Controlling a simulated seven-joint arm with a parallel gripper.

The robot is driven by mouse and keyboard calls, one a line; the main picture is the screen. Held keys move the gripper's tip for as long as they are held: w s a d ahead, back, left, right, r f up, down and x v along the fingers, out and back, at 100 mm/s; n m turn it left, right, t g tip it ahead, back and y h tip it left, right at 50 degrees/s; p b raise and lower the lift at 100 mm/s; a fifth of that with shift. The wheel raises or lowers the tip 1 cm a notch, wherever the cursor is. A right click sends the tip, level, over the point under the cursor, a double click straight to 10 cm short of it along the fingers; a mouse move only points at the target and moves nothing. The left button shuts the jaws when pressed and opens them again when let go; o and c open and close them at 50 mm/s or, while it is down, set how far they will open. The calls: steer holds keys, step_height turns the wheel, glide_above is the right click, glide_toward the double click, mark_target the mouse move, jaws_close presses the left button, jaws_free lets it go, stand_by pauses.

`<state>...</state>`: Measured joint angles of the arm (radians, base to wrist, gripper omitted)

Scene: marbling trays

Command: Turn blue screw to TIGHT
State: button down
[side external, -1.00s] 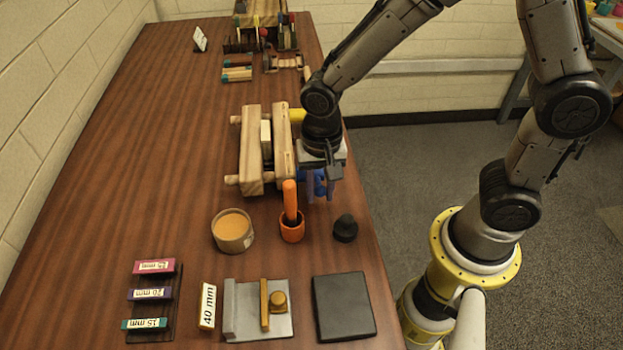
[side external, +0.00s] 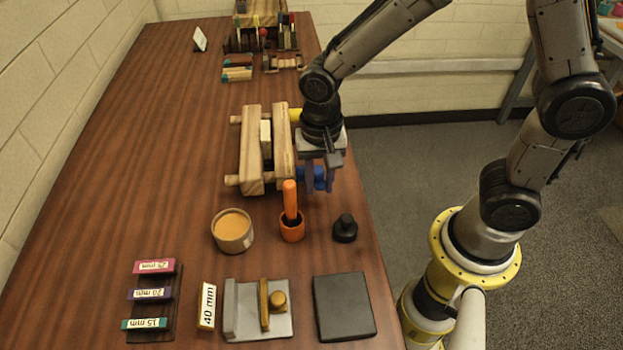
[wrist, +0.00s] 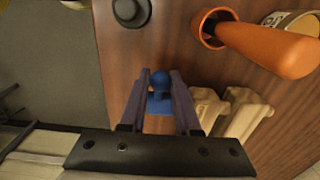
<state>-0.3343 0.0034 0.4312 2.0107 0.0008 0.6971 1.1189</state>
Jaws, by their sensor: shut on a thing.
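A wooden clamp (side external: 251,150) with two thick bars stands near the right edge of the table, with a pale block between the bars. The blue screw (side external: 319,177) is on the clamp's near right side, partly hidden by my fingers. My gripper (side external: 317,188) points down there, its fingers around the screw. In the wrist view, the blue screw's rounded head (wrist: 160,82) sits between the two fingers of my gripper (wrist: 161,76), which is shut on it. A yellow screw (side external: 296,115) is at the clamp's far right. I see no TIGHT mark.
An orange cup (side external: 292,234) with an orange handle, a tub (side external: 232,246) and a black knob (side external: 345,233) stand close in front of the gripper. A dark pad (side external: 344,320) lies nearer. The table's left side is largely clear.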

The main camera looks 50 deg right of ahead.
steer(key=c, duration=0.9)
jaws_free()
steer(key=shift+f, duration=0.25)
jaws_close()
steer(key=shift+w+d+r, duration=0.15)
steer(key=shift+r, duration=0.35)
steer(key=shift+w+d+r, duration=0.15)
steer(key=shift+w+r, duration=0.05)
steer(key=shift+r, duration=0.15)
